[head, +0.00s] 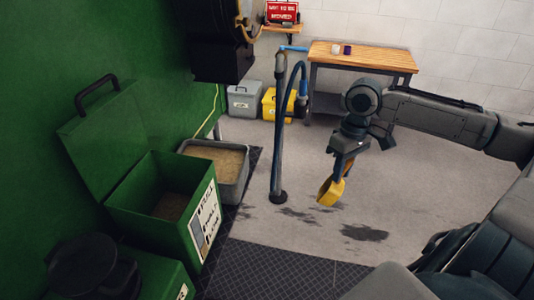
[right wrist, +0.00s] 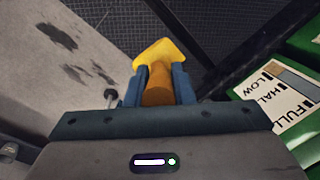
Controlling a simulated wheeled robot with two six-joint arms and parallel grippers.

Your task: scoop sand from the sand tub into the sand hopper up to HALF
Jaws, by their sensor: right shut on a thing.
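My right gripper (head: 346,158) is shut on the handle of a yellow scoop (head: 329,191) and holds it over the open floor, right of the standpipe. In the right wrist view the scoop (right wrist: 160,52) points away between the blue fingers (right wrist: 157,88); I cannot tell whether sand is in it. The sand tub (head: 240,186) is a grey tub of pale sand on the floor at the green wall. The sand hopper (head: 163,238) is a green box, lid raised, with brownish sand low inside. Its gauge label (right wrist: 276,98) reads LOW, HALF, FULL. My left gripper is out of view.
A standpipe with a blue hose (head: 278,140) stands between tub and scoop. A wooden-topped bench (head: 362,56), a grey bin (head: 243,101) and a yellow bin (head: 270,104) are at the back. Dark patches (head: 364,233) mark the floor, which is otherwise clear around the scoop.

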